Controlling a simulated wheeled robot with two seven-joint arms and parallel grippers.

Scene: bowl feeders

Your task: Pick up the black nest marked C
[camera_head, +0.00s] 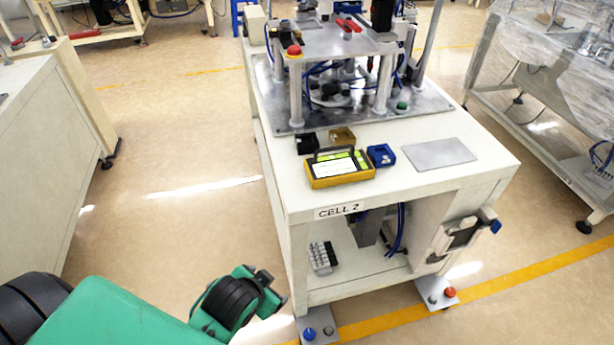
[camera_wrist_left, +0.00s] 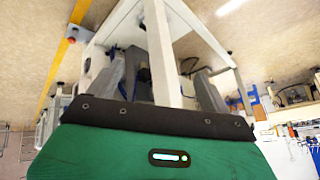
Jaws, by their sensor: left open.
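A small black nest (camera_head: 307,143) sits on the white bench top, at the front left edge of the metal machine plate. A letter on it is too small to read. My left arm comes in from the lower left of the head view. My left gripper (camera_head: 273,286), at its dark outer end, is open and apart from the nest, low beside the bench's left front leg. In the left wrist view the green housing fills the bottom and no nest can be made out. My right gripper is not in view.
A yellow-framed device (camera_head: 341,181) with a handle stands in front of the nest. A yellow-brown nest (camera_head: 341,137) and a blue nest (camera_head: 381,155) are close by. A grey plate (camera_head: 438,154) lies to the right. The machine (camera_head: 345,65) stands behind. Floor left of the bench is clear.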

